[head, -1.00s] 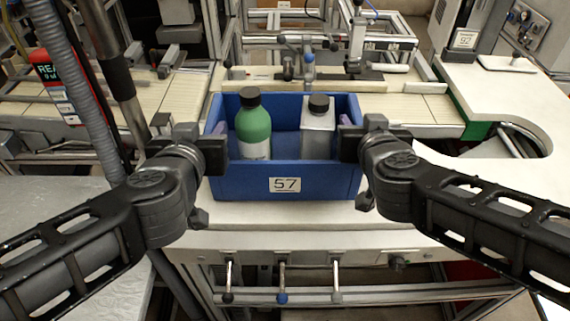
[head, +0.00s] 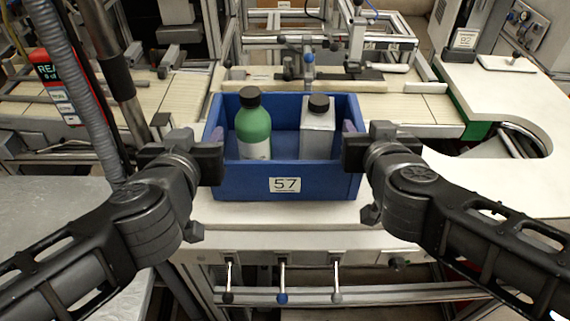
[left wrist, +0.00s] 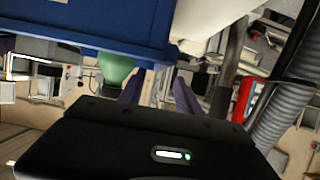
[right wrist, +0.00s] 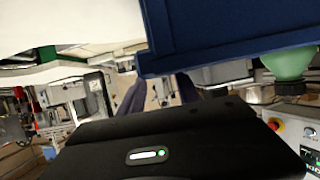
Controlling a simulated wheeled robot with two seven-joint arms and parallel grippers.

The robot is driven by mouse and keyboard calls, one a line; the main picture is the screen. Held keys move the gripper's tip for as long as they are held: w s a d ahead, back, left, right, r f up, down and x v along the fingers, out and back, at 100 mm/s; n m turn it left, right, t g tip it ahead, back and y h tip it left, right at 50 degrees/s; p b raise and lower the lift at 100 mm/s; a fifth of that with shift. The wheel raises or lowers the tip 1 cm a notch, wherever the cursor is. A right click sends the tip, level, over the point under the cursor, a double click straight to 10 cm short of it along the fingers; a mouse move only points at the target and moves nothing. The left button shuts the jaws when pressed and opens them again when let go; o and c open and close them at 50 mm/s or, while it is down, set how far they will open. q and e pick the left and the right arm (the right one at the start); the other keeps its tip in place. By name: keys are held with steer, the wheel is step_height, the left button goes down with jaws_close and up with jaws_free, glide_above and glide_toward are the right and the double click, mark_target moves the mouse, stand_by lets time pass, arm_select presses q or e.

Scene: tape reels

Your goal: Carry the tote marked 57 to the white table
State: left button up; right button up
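The blue tote marked 57 (head: 237,185) stands upright on a pale bench top (head: 285,215) in the head view. It holds a green bottle (head: 253,132) with a dark cap and a grey-white bottle (head: 317,135) with a dark cap. My left gripper (head: 216,150) is at its left side wall and my right gripper (head: 350,146) at its right side wall. The left wrist view shows parted purple fingers (left wrist: 157,90) by a tote corner. The right wrist view shows parted fingers (right wrist: 160,93) by the other corner. Contact with the walls is hidden.
A white table top (head: 500,185) with a curved cutout lies at the right. A grey surface (head: 60,225) is at the lower left. A conveyor with a metal frame stands behind the tote. Several levers (head: 282,280) hang along the bench front. A red sign (head: 52,80) stands left.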

steer(key=shift+v, duration=2)
